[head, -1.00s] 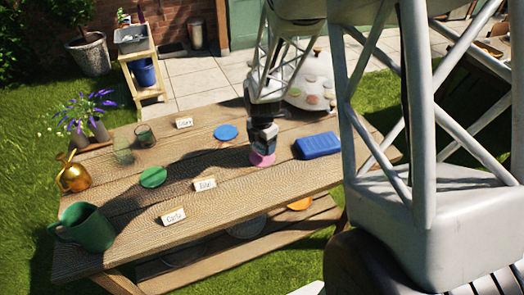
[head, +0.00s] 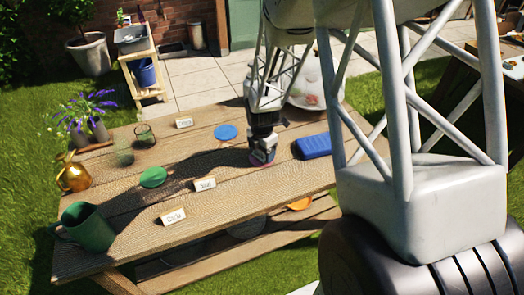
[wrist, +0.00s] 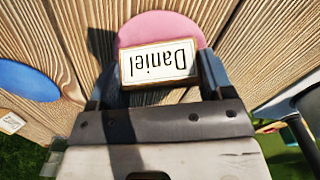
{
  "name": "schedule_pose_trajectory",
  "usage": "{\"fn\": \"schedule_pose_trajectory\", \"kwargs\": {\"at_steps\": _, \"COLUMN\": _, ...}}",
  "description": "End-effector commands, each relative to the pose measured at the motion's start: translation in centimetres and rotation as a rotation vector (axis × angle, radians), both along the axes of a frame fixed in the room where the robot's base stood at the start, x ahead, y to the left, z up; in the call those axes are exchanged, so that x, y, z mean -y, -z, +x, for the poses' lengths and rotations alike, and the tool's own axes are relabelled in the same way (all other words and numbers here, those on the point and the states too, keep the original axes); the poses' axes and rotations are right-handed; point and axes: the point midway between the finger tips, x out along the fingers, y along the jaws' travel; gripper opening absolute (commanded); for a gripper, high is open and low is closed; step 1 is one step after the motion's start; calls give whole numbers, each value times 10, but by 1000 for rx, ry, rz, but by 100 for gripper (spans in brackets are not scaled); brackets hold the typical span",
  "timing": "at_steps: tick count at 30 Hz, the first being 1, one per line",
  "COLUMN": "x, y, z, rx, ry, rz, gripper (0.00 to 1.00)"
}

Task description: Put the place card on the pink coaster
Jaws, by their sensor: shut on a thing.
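My gripper (head: 262,157) points down at the pink coaster (head: 259,165), which it mostly hides in the head view. In the wrist view, my gripper (wrist: 158,78) has its two fingers at either end of a white place card (wrist: 160,63) with a tan edge that reads "Daniel". The card overlaps the near part of the pink coaster (wrist: 160,27); the coaster's far part shows beyond it. I cannot tell whether the card touches the coaster or is just above it. The card is hidden in the head view.
The wooden table (head: 110,215) also holds a blue coaster (head: 227,132), a green coaster (head: 153,177), a blue case (head: 313,146), and other name cards, one of them in front (head: 173,217). A green mug (head: 88,228) and a gold watering can (head: 73,178) stand left.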

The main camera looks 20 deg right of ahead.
Motion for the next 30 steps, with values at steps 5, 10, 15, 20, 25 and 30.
{"fn": "schedule_pose_trajectory", "kwargs": {"at_steps": 5, "x": 0, "y": 1, "z": 0, "rx": 0, "ry": 0, "rz": 0, "gripper": 90}}
{"fn": "schedule_pose_trajectory", "kwargs": {"at_steps": 10, "x": 0, "y": 1, "z": 0, "rx": 0, "ry": 0, "rz": 0, "gripper": 99}}
{"fn": "schedule_pose_trajectory", "kwargs": {"at_steps": 15, "x": 0, "y": 1, "z": 0, "rx": 0, "ry": 0, "rz": 0, "gripper": 99}}
{"fn": "schedule_pose_trajectory", "kwargs": {"at_steps": 20, "x": 0, "y": -3, "z": 0, "rx": 1, "ry": 0, "rz": 0, "gripper": 99}}
{"fn": "schedule_pose_trajectory", "kwargs": {"at_steps": 25, "x": 0, "y": -16, "z": 1, "rx": 2, "ry": 0, "rz": 0, "gripper": 99}}
{"fn": "schedule_pose_trajectory", "kwargs": {"at_steps": 30, "x": 0, "y": -38, "z": 1, "rx": 2, "ry": 0, "rz": 0, "gripper": 99}}
